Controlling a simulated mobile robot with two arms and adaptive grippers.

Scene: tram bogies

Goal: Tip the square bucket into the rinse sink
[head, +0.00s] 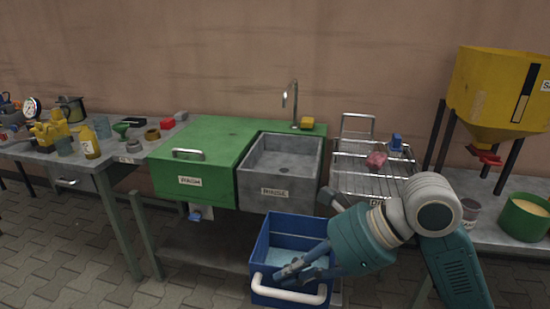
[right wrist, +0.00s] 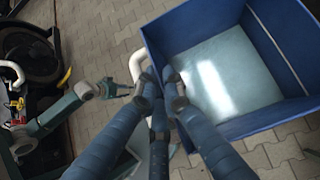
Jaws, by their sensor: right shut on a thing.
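The square blue bucket (head: 296,224) is upright in front of and below the rinse sink. It also shows in the right wrist view (right wrist: 190,28), with a pale, shiny surface inside that looks like water. My right gripper (head: 305,270) is shut on the bucket's white handle (head: 288,291), at the bucket's near side. The handle's grip part is partly hidden by the fingers in the right wrist view. The grey rinse sink (head: 292,196) is open and looks empty, its label facing me. My left gripper (right wrist: 118,90) shows small in the right wrist view; its jaws are unclear.
A green lid (head: 205,137) covers the wash sink to the left. A tap (head: 294,105) and a yellow sponge (head: 307,122) are behind the rinse sink. A wire rack (head: 350,165) stands to its right. A yellow hopper (head: 490,95) is at the far right.

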